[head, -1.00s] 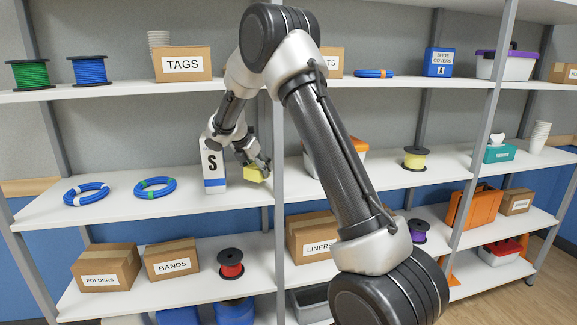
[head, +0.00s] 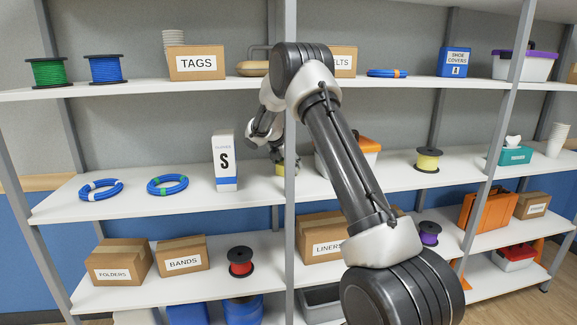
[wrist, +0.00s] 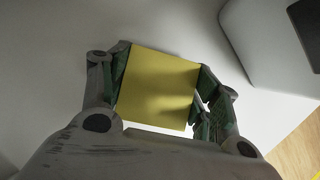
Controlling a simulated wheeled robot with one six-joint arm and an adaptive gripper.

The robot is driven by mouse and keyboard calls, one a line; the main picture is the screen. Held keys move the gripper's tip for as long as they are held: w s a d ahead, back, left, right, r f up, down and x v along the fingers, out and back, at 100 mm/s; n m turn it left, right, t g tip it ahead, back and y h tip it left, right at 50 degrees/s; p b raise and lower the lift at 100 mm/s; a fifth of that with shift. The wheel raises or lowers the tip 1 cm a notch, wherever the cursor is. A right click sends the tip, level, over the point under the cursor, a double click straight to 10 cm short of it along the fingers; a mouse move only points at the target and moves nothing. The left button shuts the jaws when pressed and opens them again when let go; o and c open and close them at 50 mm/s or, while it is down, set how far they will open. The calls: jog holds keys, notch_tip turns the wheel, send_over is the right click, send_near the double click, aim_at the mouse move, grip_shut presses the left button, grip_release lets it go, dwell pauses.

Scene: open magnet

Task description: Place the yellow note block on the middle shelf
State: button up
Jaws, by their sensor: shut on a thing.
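My gripper (wrist: 160,82) is shut on the yellow note block (wrist: 157,90), with one finger on each side of it in the wrist view. In the head view the note block (head: 280,168) is small and partly hidden by my gripper and a shelf post. I cannot tell whether the block touches the shelf.
A grey post (head: 290,215) rises close by.

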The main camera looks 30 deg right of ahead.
jog(key=shift+f, duration=0.1)
jog(key=o, duration=1.1)
jog(key=v, duration=0.7)
jog(key=shift+a+r, duration=0.2)
jog(key=shift+r, duration=0.1)
jog(key=shift+s+a, duration=0.1)
